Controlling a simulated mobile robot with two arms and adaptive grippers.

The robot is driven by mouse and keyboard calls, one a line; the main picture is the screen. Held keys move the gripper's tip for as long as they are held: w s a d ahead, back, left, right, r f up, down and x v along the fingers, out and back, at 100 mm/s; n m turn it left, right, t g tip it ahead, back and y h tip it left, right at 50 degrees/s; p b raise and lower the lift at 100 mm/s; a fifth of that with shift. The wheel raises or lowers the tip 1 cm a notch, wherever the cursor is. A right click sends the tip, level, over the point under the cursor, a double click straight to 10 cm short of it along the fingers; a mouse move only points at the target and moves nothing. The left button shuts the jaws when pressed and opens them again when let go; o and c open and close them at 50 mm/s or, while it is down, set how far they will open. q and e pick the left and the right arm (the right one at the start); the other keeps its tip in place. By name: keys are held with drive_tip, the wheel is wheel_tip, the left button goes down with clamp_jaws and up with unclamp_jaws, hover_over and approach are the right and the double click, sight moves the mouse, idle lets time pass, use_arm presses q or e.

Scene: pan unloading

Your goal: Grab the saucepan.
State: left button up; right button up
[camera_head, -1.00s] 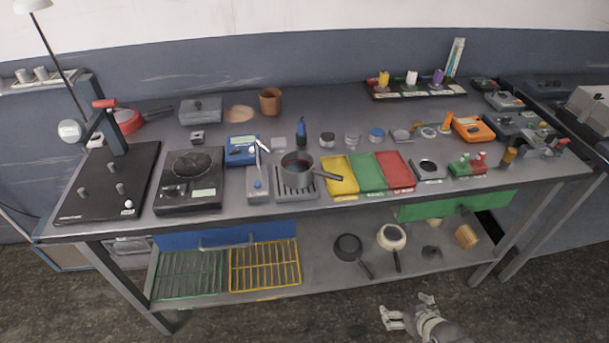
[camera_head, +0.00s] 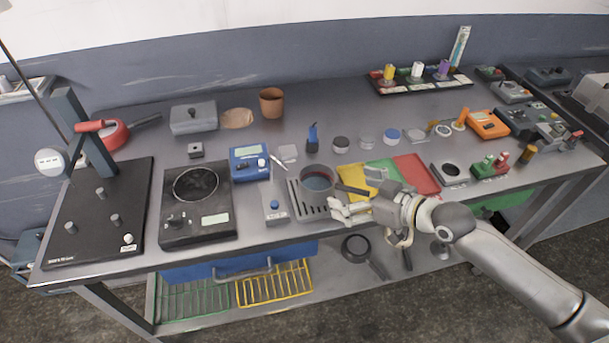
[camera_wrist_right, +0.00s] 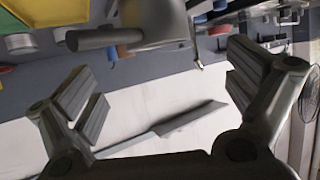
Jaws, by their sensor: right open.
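The grey saucepan (camera_head: 318,181) stands upright on a slotted grey stand (camera_head: 303,203) near the table's front edge, with dark content inside. Its dark handle (camera_head: 351,190) points right. My right gripper (camera_head: 336,210) is open, with its fingers just in front of the handle and to the right of the pan's body; I cannot tell whether they touch it. In the right wrist view a dark bar, which looks like the handle (camera_wrist_right: 95,39), lies at the top, beyond the spread fingers (camera_wrist_right: 166,80). The space between the fingers looks empty. My left gripper is not in view.
Yellow, green and red mats (camera_head: 417,173) lie right of the saucepan, partly under my arm. A blue-topped device (camera_head: 249,163) and a black hotplate (camera_head: 197,212) stand to its left. A red pan (camera_head: 113,134) sits far left. Another pan (camera_head: 355,246) is on the lower shelf.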

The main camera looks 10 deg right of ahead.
sight(336, 186)
drive_tip(key=shift+w+a+r, duration=0.1)
drive_tip(key=p+x, duration=0.1)
drive_tip(key=x, duration=0.3)
drive_tip(key=shift+w+a, duration=0.15)
drive_tip(key=shift+w, duration=0.05)
drive_tip(key=shift+p+x, duration=0.75)
drive_tip(key=shift+x, duration=0.35)
drive_tip(key=shift+w+a+f, duration=0.15)
drive_tip(key=shift+w+f, duration=0.15)
drive_tip(key=shift+w, duration=0.15)
drive_tip(key=shift+w+a+f, duration=0.2)
drive_tip(key=shift+w+f, duration=0.1)
drive_tip(key=shift+w, duration=0.15)
drive_tip(key=shift+w+a+f, duration=0.2)
drive_tip(key=shift+w, duration=0.05)
drive_tip(key=shift+s, duration=0.1)
drive_tip(key=shift+c, duration=0.6)
drive_tip(key=c, duration=1)
drive_tip(key=shift+r, duration=0.1)
drive_tip(key=shift+c, duration=0.8)
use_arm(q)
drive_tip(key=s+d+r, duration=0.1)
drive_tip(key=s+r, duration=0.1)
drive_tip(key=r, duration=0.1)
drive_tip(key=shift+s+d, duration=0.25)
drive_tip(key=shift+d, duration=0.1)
use_arm(e)
drive_tip(key=shift+r, duration=0.1)
